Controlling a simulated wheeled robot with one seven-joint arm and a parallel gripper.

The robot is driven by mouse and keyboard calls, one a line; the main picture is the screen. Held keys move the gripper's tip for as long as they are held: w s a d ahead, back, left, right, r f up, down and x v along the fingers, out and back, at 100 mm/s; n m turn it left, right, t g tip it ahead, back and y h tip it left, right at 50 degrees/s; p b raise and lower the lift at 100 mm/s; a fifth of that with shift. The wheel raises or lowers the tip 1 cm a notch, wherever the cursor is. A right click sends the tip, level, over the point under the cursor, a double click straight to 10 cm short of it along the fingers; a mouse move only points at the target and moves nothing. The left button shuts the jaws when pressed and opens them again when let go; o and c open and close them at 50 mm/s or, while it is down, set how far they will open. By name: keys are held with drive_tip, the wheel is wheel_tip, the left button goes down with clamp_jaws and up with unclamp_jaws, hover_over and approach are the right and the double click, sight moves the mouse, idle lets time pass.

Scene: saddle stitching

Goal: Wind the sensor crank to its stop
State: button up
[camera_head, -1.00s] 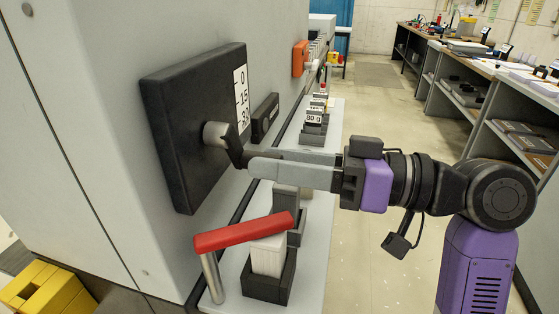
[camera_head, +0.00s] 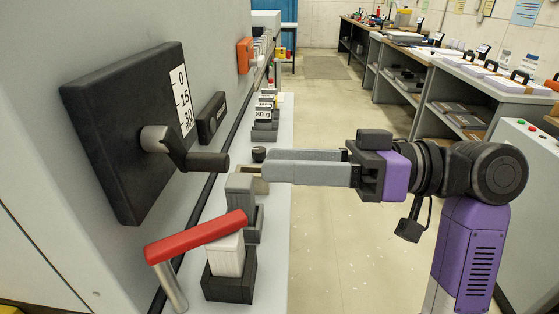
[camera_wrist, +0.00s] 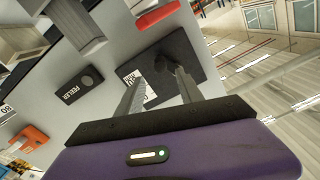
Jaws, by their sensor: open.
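The sensor crank (camera_head: 205,161) is a black arm with a handle on a grey shaft (camera_head: 154,138), which comes out of a square black plate (camera_head: 110,140). The handle sticks out to the right, toward my gripper. A white scale (camera_head: 183,102) on the plate reads 0, -15, -30. My gripper (camera_head: 266,169) is open and empty, with its fingertips a short gap to the right of the handle's end. In the wrist view, the crank (camera_wrist: 162,68) shows between the two fingers (camera_wrist: 158,77), in front of the plate (camera_wrist: 190,55).
A red-handled lever (camera_head: 197,236) stands below the crank, beside a dark holder with a white block (camera_head: 226,256). A small black FEELER box (camera_head: 211,118) is right of the plate. Several grey blocks line the ledge (camera_head: 270,230). The aisle floor (camera_head: 335,110) is open.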

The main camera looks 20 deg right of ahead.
sight(228, 164)
drive_tip(key=shift+w+a+f+m+p, duration=0.1)
drive_tip(key=shift+w+a+m+p, duration=0.4)
drive_tip(key=shift+a+m+p, duration=1.45)
drive_tip(key=shift+w+a+r+m+p, duration=0.1)
drive_tip(key=shift+w+a+p, duration=0.65)
drive_tip(key=shift+p, duration=2.55)
drive_tip(key=shift+w+a+f+m+p, duration=0.1)
drive_tip(key=shift+w+a+m+p, duration=0.15)
drive_tip(key=shift+a+m+p, duration=1.3)
drive_tip(key=shift+a+n+p, duration=0.1)
drive_tip(key=shift+n+p, duration=0.5)
drive_tip(key=shift+p, duration=0.45)
clamp_jaws()
